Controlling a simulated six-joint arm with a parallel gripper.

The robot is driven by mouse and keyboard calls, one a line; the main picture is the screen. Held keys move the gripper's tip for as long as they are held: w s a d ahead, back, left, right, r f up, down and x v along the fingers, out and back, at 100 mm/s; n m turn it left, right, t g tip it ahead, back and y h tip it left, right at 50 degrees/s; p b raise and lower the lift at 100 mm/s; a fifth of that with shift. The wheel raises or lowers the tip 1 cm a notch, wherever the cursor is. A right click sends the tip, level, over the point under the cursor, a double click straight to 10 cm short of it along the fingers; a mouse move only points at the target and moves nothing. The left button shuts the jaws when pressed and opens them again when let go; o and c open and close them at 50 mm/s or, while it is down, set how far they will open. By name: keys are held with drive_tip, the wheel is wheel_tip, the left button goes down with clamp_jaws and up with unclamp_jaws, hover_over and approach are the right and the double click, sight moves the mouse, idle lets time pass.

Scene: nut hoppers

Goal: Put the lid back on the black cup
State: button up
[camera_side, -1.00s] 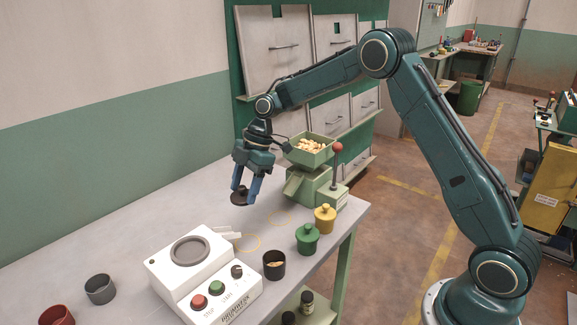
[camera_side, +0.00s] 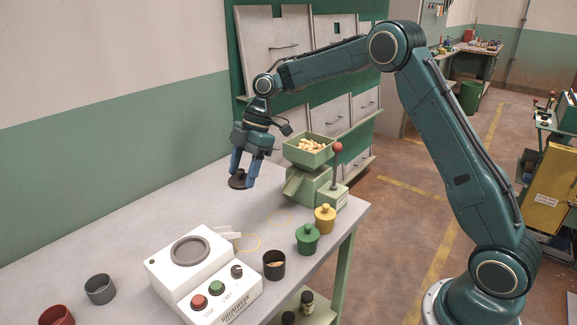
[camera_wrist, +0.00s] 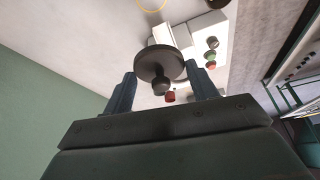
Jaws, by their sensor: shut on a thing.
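The black cup (camera_side: 274,268) stands uncovered on the table, in front of the white machine's right side, with some nuts showing inside. The black lid (camera_side: 238,181) is in my gripper (camera_side: 243,180), held in the air above the table, to the left of the green hopper. My gripper is shut on the lid's knob. In the wrist view the lid (camera_wrist: 160,62) shows as a dark disc with its knob between the two blue fingers of my gripper (camera_wrist: 162,84).
A green hopper (camera_side: 307,152) full of nuts stands at the table's back right. Lidded green (camera_side: 307,240) and yellow (camera_side: 325,219) cups stand right of the black cup. The white machine (camera_side: 203,276) stands left of it. Grey (camera_side: 100,289) and red (camera_side: 57,316) cups are at the left.

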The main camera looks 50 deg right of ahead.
drive_tip(key=s+a+f+n+g, duration=0.2)
drive_tip(key=s+f+n, duration=0.4)
drive_tip(key=s, duration=0.6)
drive_tip(key=shift+s+a+f, duration=0.2)
drive_tip(key=shift+a+f, duration=0.4)
drive_tip(key=shift+f, duration=0.15)
drive_tip(key=shift+f, duration=0.2)
drive_tip(key=shift+f, duration=2.95)
drive_tip(key=shift+f, duration=0.2)
drive_tip(key=o, duration=1)
drive_tip(key=shift+o, duration=0.6)
